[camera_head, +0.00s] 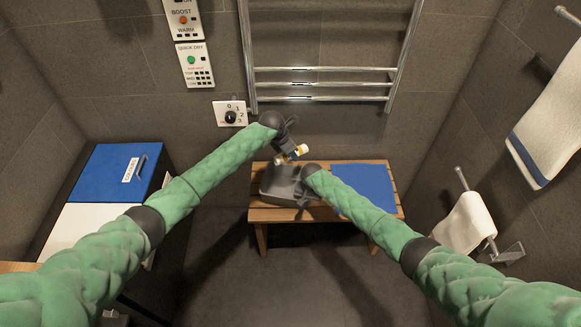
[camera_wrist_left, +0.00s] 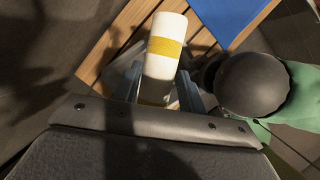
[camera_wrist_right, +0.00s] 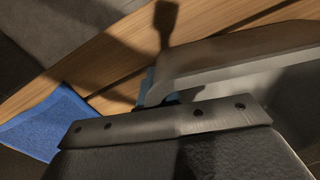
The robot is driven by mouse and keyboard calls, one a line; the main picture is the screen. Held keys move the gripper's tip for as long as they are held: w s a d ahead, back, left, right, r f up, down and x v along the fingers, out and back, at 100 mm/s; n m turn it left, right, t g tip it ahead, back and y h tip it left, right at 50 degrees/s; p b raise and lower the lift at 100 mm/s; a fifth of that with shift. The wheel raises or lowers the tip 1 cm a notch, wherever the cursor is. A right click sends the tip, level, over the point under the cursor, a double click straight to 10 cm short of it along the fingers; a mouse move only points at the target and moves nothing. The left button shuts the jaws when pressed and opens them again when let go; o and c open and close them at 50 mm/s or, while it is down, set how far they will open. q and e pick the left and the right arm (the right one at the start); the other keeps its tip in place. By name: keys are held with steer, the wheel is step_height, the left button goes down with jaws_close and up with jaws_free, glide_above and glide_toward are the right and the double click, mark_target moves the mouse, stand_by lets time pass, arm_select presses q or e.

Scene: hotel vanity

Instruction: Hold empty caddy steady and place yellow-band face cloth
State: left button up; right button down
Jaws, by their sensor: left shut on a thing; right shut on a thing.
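The yellow-band face cloth (camera_head: 293,154) is a white roll with a yellow band. My left gripper (camera_head: 288,158) is shut on it and holds it above the caddy area; the roll (camera_wrist_left: 165,48) also shows between the fingers in the left wrist view. The grey caddy (camera_head: 276,186) sits on the left part of the wooden bench. My right gripper (camera_head: 302,190) is shut on the caddy's right side; in the right wrist view the caddy wall (camera_wrist_right: 235,62) runs into the fingers. The caddy's inside is mostly hidden by my arms.
The slatted bench (camera_head: 325,214) also carries a blue mat (camera_head: 364,188) on the right. A chrome towel rail (camera_head: 320,84) is on the wall behind. A blue-lidded box (camera_head: 112,172) stands at left, and white towels (camera_head: 466,222) hang at right.

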arm_select(q)
steer(key=w+f, duration=0.2)
steer(key=shift+w+d+f, duration=0.1)
steer(key=shift+f, duration=0.25)
steer(key=s+a+f+m+g, duration=0.2)
steer(key=a+f+m+g, duration=0.1)
steer(key=f+m, duration=0.3)
steer(key=m, duration=0.2)
steer(key=shift+m, duration=0.3)
glide_above(285, 184)
steer(key=shift+a+f, duration=0.1)
steer(key=shift+f, duration=3.9)
